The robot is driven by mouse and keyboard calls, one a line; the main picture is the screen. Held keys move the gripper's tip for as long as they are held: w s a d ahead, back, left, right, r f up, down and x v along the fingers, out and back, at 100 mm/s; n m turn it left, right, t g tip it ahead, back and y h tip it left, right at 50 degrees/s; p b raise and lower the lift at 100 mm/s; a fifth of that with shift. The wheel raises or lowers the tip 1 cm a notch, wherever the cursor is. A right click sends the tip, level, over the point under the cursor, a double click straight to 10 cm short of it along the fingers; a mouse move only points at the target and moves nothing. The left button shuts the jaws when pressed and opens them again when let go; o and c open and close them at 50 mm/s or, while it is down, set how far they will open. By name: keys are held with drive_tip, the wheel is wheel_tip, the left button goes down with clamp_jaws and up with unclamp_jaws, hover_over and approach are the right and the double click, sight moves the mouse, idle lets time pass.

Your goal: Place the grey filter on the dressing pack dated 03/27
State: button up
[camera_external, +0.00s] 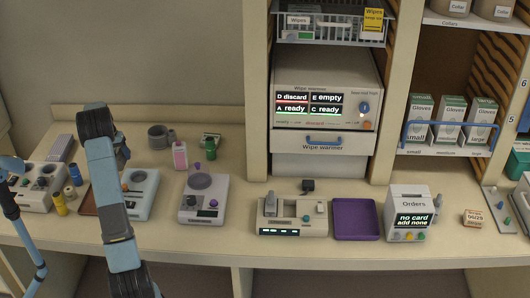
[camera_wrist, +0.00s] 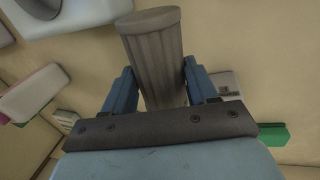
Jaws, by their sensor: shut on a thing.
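My gripper (camera_wrist: 160,72) is shut on the grey filter (camera_wrist: 154,42), a ribbed grey cylinder, in the wrist view. The filter stands out beyond the two blue fingers, above the beige surface. In the external view my arm reaches over the left part of the counter, and it hides the fingers and filter. A small tan pack (camera_external: 474,218) lies at the right of the counter; its label seems to read 06/29. I cannot make out any pack dated 03/27.
A purple tray (camera_external: 356,220) lies mid-counter, left of the Orders box (camera_external: 408,214). A white scale-like device (camera_external: 203,198), a pink bottle (camera_external: 180,155) and a grey mug (camera_external: 158,137) stand right of my arm. The wipe warmer (camera_external: 325,90) rises behind.

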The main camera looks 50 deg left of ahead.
drive_tip(key=shift+w+a+f, duration=0.1)
drive_tip(key=shift+a+f, duration=0.1)
drive_tip(key=shift+f, duration=1.5)
drive_tip(key=shift+f, duration=0.15)
drive_tip(key=o, duration=1.1)
drive_tip(key=r, duration=0.4)
drive_tip(key=s+a+r, duration=0.1)
drive_tip(key=r, duration=0.7)
drive_tip(key=shift+s+a, duration=0.4)
